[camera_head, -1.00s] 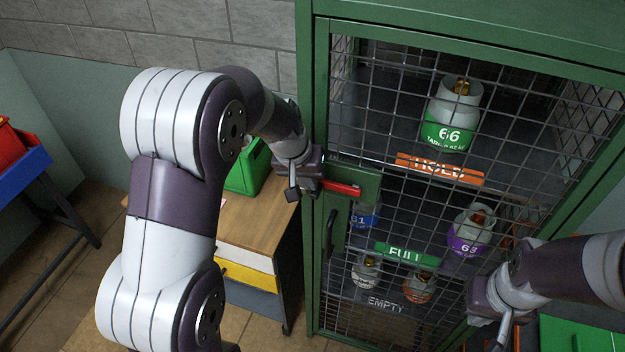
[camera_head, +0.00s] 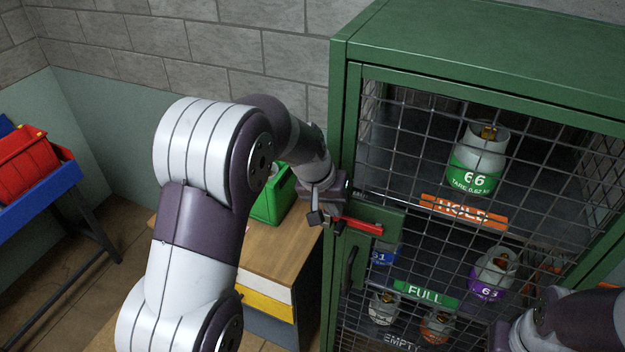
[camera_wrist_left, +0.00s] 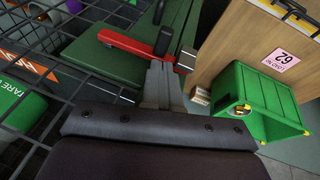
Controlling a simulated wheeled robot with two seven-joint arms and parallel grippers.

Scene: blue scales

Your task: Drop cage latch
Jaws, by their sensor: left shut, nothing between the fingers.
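The cage (camera_head: 345,130) is a green cabinet with a wire-mesh door at the right of the head view. Its red latch bar (camera_head: 360,226) lies roughly level on a green plate at the door's left edge, above a dark handle (camera_head: 350,270). The red bar also shows in the left wrist view (camera_wrist_left: 135,47). My left gripper (camera_head: 318,215) is shut and empty at the bar's left end. In the left wrist view its closed fingers (camera_wrist_left: 158,78) are close to the bar; I cannot tell whether they touch. My right gripper (camera_head: 500,336) is partly cut off at the bottom right.
Behind the mesh are gas cylinders, one marked 66 (camera_head: 477,160) above the HOLD sign (camera_head: 463,213) and several lower down. A wooden-topped bench (camera_head: 285,255) with a green bin (camera_head: 272,195) stands left of the cage. Red bins (camera_head: 28,165) are at far left.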

